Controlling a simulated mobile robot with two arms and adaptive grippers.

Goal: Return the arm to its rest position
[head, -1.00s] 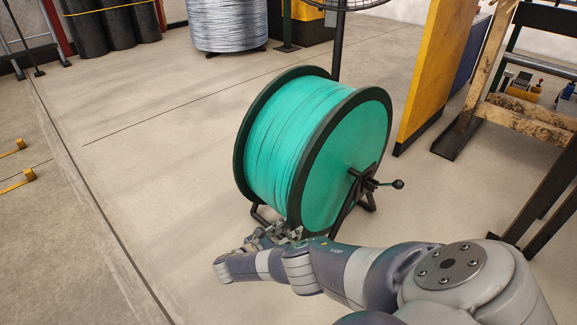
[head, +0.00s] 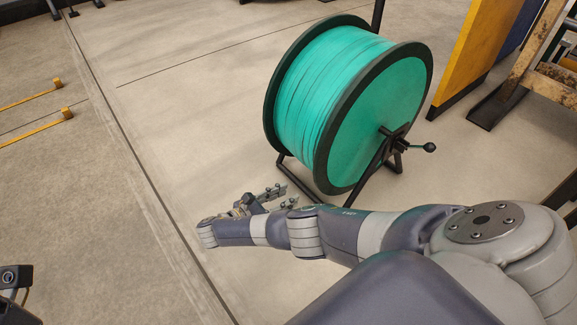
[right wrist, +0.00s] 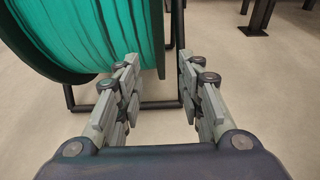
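My right arm reaches across the lower part of the head view, bent so that its right gripper (head: 286,196) points back to the right. The gripper is just in front of the teal reel (head: 330,98) and low in the picture. In the right wrist view the two fingers (right wrist: 158,75) stand apart with nothing between them, so it is open and empty. The reel's black stand shows beyond the fingers. A small dark jointed part at the lower left edge (head: 14,278) looks like my left gripper, mostly cut off; its fingers do not show clearly.
The reel stands on a black frame with a crank handle (head: 429,147) on its right. A yellow panel (head: 468,55) and a worn wooden frame (head: 545,75) stand at the right. Yellow strips (head: 40,128) lie at the left. The floor (head: 160,110) left of the reel is clear.

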